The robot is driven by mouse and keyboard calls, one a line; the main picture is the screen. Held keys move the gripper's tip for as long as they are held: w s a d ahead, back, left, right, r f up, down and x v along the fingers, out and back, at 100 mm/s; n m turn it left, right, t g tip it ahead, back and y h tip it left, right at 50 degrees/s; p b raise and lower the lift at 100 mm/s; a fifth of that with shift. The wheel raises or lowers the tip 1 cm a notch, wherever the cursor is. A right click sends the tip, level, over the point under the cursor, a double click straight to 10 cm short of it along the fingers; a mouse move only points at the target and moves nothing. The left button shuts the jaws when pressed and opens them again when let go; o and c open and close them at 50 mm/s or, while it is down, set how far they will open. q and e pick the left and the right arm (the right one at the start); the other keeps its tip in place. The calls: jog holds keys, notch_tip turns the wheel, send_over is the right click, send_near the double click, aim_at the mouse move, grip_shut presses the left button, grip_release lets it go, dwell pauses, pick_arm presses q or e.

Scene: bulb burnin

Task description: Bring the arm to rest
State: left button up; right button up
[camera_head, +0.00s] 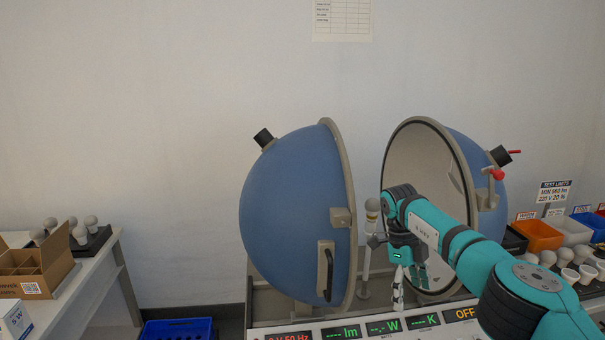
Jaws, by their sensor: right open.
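My right arm (465,245), teal and black, reaches in from the lower right. My right gripper (398,292) points down in front of the open sphere, just above the display panel. It is open, and I see nothing held in it. A bulb (372,205) stands upright on a post (366,262) between the two sphere halves, just left of my wrist and apart from the fingers. The blue left half (290,210) and the right half (425,150) with its pale inside stand apart. My left gripper is not in view.
The display panel (385,328) reads OFF at its right. Several coloured bins (540,235) and bulbs stand at the right. A table at the left carries a cardboard box (35,268) and a tray of bulbs (92,242). A blue crate (178,328) sits below.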

jog(key=s+a+f+m+t+y, duration=0.2)
jog(key=s+a+f+m+y, duration=0.35)
jog(key=a+f, duration=0.7)
jog(key=s+a+f+m+t+y, duration=0.25)
jog(key=a+f+m+y, duration=0.35)
jog(key=a+f+y, duration=0.55)
jog(key=s+d+f+m+t+h, duration=0.2)
jog(key=s+d+f+m+h, duration=0.25)
jog(key=s+f+m, duration=0.35)
jog(key=s+d+f+m+t+h, duration=0.2)
jog(key=s+d+f+m+h, duration=0.25)
jog(key=f, duration=0.65)
jog(key=s+d+f+m+t+h, duration=0.2)
jog(key=s+d+f+m, duration=0.35)
jog(key=f+m, duration=0.35)
jog(key=s+d+f+m+g+h, duration=0.1)
jog(key=s+d+f+m+g, duration=0.1)
jog(key=s, duration=0.8)
jog(key=s+d+f+m+g+h, duration=0.1)
jog(key=s+d+f+m, duration=0.3)
jog(key=s, duration=0.7)
jog(key=s+d+f+m+g+h, duration=0.1)
jog(key=s+d+f+m+g, duration=0.1)
jog(key=s, duration=0.9)
jog(key=shift+d+f+m+g+h+b, duration=0.4)
jog(key=shift+f+m+g, duration=0.25)
jog(key=shift+g, duration=0.4)
jog(key=shift+c, duration=0.4)
